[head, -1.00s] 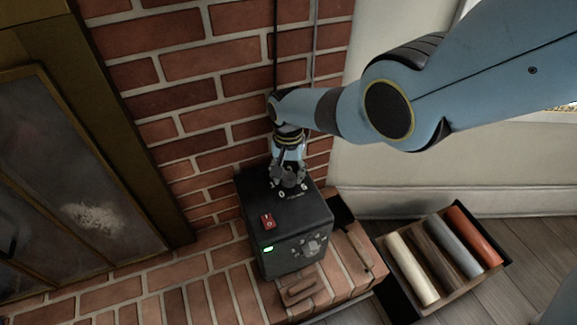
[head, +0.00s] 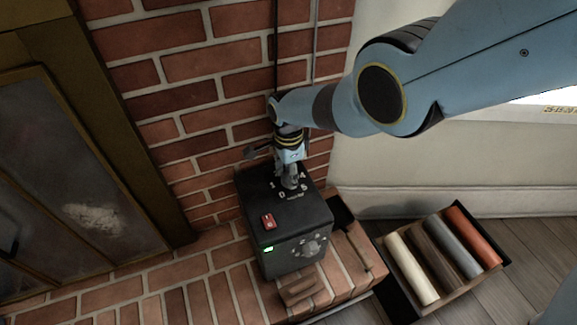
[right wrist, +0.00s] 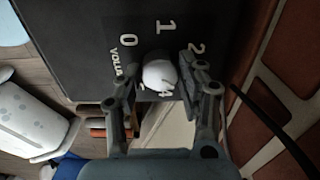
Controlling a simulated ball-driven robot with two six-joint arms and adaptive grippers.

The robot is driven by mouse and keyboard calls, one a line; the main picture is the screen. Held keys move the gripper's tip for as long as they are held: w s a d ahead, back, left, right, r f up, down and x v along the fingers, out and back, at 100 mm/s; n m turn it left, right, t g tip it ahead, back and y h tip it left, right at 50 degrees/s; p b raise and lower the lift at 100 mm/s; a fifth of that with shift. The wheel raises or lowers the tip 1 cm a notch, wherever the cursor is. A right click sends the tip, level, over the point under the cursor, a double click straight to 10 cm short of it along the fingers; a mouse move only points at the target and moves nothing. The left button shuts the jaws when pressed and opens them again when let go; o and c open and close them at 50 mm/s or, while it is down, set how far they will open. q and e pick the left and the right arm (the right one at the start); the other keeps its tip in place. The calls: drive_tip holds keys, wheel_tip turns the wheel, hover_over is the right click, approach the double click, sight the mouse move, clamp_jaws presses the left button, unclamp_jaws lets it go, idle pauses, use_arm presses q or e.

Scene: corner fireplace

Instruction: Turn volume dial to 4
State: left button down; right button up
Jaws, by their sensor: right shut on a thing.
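The black speaker box (head: 290,222) stands on the brick hearth, with a red switch (head: 268,221) and a green light (head: 268,249). Its volume dial is a round white knob (right wrist: 160,73) in the right wrist view. White numbers 0, 1 and 2 show around it; others are partly covered by my fingers. My right gripper (head: 290,185) points down onto the box top and is shut on the dial, with one finger on each side in the right wrist view (right wrist: 157,82). I cannot tell which number the dial points to. My left gripper is out of view.
A brick wall (head: 205,95) rises close behind the box, with dark and grey cables running down it. A glass fireplace door (head: 75,190) is at the left. Several coloured rolls (head: 412,268) lie in a low tray at the right.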

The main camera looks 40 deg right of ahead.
drive_tip(key=m, duration=0.3)
drive_tip(key=shift+m, duration=2.1)
drive_tip(key=o, duration=1.1)
drive_tip(key=shift+o, duration=0.2)
drive_tip(key=shift+w+r, duration=0.1)
drive_tip(key=shift+r, duration=0.1)
drive_tip(key=shift+r, duration=0.2)
wheel_tip(320, 180, up, 11)
